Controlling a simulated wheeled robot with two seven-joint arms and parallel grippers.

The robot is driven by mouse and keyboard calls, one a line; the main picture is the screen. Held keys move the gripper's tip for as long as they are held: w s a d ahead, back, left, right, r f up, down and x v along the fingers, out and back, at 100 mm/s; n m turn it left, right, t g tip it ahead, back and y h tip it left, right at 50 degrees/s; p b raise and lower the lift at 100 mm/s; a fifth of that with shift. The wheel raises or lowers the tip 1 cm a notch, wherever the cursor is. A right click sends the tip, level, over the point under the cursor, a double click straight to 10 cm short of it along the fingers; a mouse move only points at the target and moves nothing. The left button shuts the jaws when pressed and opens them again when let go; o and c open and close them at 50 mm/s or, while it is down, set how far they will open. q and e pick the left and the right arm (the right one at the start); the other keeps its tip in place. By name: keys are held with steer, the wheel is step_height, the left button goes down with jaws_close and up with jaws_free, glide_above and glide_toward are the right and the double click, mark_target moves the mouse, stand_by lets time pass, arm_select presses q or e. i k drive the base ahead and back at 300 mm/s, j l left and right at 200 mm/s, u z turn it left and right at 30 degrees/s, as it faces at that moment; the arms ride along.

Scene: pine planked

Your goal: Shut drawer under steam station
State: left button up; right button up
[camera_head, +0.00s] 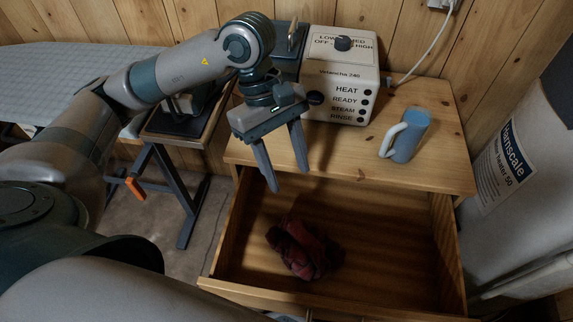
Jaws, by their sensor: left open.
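The drawer (390,277) under the steam station is pulled out. Its front panel (330,302) runs along the bottom of the view, and a dark red cloth (303,249) lies crumpled inside. The white steam station (336,98), with a dial and printed labels, stands on the pine top above. My left gripper (287,177) is open and empty, fingers pointing down, and appears over the back left part of the drawer opening. I cannot tell its exact height above the drawer. My right gripper is not in view.
A blue mug (406,136) with a pale handle stands on the cabinet top (445,160). A grey water heater (515,170) stands close at the right. An ironing board (70,72) and a dark-legged stand (176,190) are at the left. A white cord runs up the plank wall.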

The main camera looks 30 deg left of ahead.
mark_target(402, 263)
steer(key=k+j, duration=1.1)
steer(key=k, duration=0.2)
